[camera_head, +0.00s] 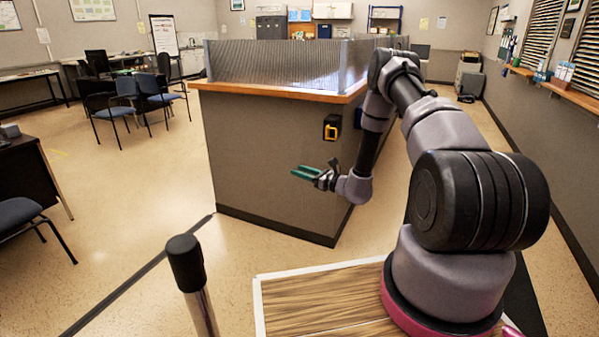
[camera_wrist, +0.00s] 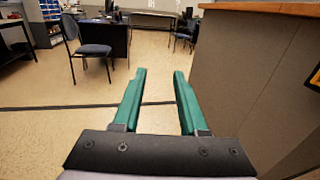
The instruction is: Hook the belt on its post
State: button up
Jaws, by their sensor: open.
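A black wall unit with a yellow frame-like end (camera_head: 332,127) is fixed near the upper part of the counter's end panel; it looks like the belt's holder. Its edge also shows at the right border of the wrist view (camera_wrist: 316,78). No belt is seen stretched out. A silver post with a black top (camera_head: 187,262) stands in the left foreground of the head view. My gripper (camera_head: 294,173) is open and empty, lower and left of the yellow end and apart from it. Its green fingers (camera_wrist: 159,72) point out over open floor in the wrist view.
The grey counter (camera_head: 270,160) has an orange-brown top and a ribbed screen. A small dark fitting (camera_head: 358,118) is on its right side. Blue chairs (camera_head: 112,112) and dark desks stand at left. Floor between the post and counter is clear.

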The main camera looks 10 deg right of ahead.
jog(key=shift+w+a, duration=0.3)
grip_shut()
jog(key=c, duration=0.7)
grip_release()
jog(key=o, duration=0.7)
jog(key=v, duration=1)
jog(key=shift+s+d, duration=0.25)
jog(key=shift+s, duration=0.1)
